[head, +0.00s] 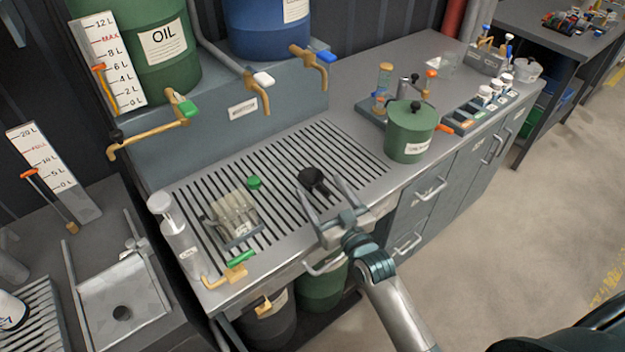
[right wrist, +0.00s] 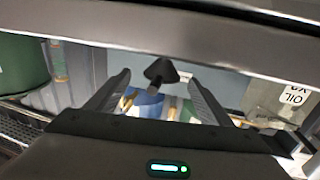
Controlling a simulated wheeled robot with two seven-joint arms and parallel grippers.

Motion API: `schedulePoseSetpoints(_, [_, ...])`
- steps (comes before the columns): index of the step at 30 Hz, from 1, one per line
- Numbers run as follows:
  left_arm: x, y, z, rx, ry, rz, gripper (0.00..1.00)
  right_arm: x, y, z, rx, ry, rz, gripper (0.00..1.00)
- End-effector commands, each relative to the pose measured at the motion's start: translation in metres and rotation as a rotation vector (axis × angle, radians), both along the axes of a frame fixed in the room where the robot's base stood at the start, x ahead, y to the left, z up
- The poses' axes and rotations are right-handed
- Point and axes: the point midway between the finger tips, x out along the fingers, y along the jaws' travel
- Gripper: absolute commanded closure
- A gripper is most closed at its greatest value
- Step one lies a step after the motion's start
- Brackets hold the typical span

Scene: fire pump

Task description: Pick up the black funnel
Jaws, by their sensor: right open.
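The black funnel (head: 313,179) is on the slatted drain grate of the grey workbench. My right gripper (head: 318,184) comes in from the front of the bench. Its jaws are open, with one finger on each side of the funnel in the head view. In the right wrist view the funnel (right wrist: 160,71) shows between the two fingertips (right wrist: 160,78), with a gap on both sides. I cannot tell whether either finger touches it. My left gripper is not in view.
A clear jug (head: 232,217) and a grey pump bottle (head: 174,232) stand left on the grate. A green lidded canister (head: 409,132) stands to the right. The grate around the funnel is clear.

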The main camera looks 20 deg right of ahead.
Motion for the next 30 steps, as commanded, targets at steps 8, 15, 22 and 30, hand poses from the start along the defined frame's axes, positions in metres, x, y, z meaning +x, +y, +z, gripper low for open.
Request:
schedulePoseSetpoints(8, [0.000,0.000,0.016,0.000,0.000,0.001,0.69,0.032,0.009,0.004,0.000,0.000,0.000,0.26])
schedulePoseSetpoints(15, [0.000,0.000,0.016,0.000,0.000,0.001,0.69,0.036,0.010,0.002,0.000,0.000,0.000,0.26])
schedulePoseSetpoints(22, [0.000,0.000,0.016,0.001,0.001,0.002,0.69,0.036,0.009,0.002,0.000,0.000,0.000,0.26])
schedulePoseSetpoints(30, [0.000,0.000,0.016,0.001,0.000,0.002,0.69,0.036,0.009,0.002,0.000,0.000,0.000,0.69])
